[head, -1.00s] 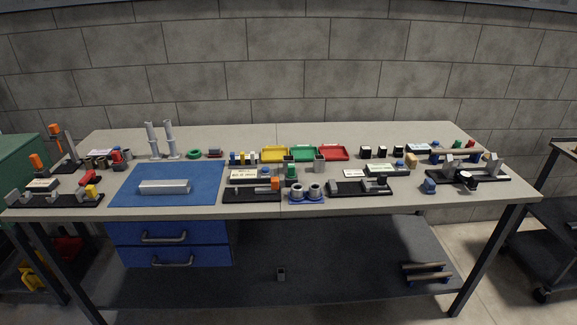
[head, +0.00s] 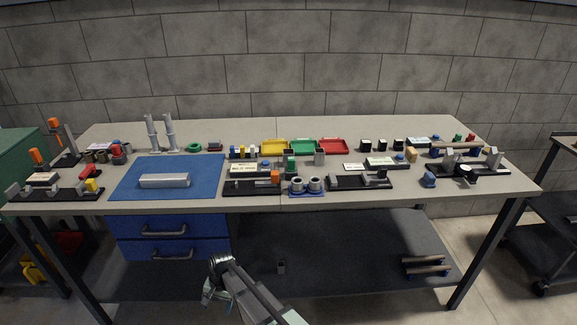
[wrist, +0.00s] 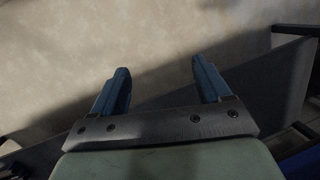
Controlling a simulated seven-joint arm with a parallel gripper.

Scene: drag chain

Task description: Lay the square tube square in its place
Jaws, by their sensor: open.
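A long silver bar with a square-looking section (head: 165,181), which seems to be the square tube, lies lengthwise across the blue mat (head: 205,166) on the left of the bench. Its ends are too small to show whether it is hollow. My gripper (head: 206,298) is low in front of the bench, below the bench top and well away from the bar. In the wrist view its two blue fingers (wrist: 158,75) are spread with nothing between them. The bar and mat are not in the wrist view.
Black fixtures (head: 253,187) and (head: 360,182) stand along the front edge right of the mat. Two upright grey posts (head: 170,133) stand behind it. Blue drawers (head: 160,240) hang under the bench top.

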